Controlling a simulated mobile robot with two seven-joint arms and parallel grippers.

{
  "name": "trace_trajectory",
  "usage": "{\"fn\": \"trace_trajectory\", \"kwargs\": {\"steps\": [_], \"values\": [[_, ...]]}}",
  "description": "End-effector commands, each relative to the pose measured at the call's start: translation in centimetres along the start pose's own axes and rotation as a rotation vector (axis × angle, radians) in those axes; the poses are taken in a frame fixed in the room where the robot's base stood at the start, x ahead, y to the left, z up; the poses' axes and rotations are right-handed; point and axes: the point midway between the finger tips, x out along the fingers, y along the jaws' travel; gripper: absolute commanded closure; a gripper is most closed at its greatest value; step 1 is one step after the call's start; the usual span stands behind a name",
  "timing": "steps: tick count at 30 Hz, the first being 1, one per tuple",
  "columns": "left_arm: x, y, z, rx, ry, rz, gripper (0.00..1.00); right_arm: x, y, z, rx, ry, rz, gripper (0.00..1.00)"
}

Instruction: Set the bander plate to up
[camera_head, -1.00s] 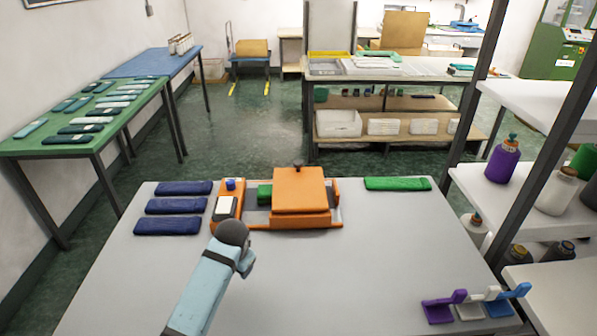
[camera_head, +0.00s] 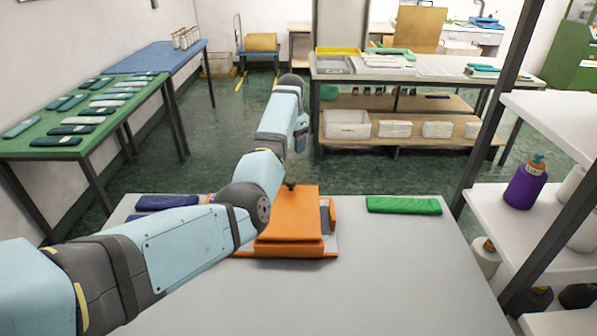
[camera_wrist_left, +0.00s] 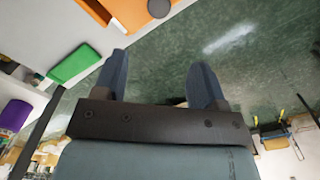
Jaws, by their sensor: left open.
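The orange knitting machine (camera_head: 290,215) stands on the grey table, with a raised orange block and a dark round knob (camera_head: 291,184) at its back edge. I cannot tell for sure which part is the bander plate. My left arm hides the machine's left side. The orange part (camera_wrist_left: 130,14) and knob (camera_wrist_left: 158,8) also show at the top of the left wrist view. My left gripper (camera_head: 300,143) is beyond the machine's back edge, above the floor. In the left wrist view it (camera_wrist_left: 161,75) is open, with nothing between its fingers. My right gripper is out of view.
A green folded piece (camera_head: 404,205) lies at the table's back right, and a dark blue one (camera_head: 166,202) at the back left. The grey table (camera_head: 400,280) is clear at front right. A white shelf (camera_head: 510,215) with yarn cones stands at the right.

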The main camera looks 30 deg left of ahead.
Motion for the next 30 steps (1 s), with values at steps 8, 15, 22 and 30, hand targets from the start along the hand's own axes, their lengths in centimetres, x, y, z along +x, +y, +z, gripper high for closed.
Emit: {"fn": "trace_trajectory", "kwargs": {"steps": [8, 15, 22, 30], "values": [[4.2, 0.1, 0.1, 0.001, -0.006, 0.003, 0.35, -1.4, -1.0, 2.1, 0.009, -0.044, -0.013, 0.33], [9.3, 0.0, 0.1, 0.000, -0.004, 0.002, 0.35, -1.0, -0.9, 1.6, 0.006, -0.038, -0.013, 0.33], [12.7, 0.0, 0.1, -0.001, -0.002, 0.001, 0.35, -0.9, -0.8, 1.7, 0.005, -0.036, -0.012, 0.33], [13.7, 0.0, 0.1, -0.001, 0.000, 0.000, 0.35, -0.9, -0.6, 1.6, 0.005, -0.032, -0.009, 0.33]]}}
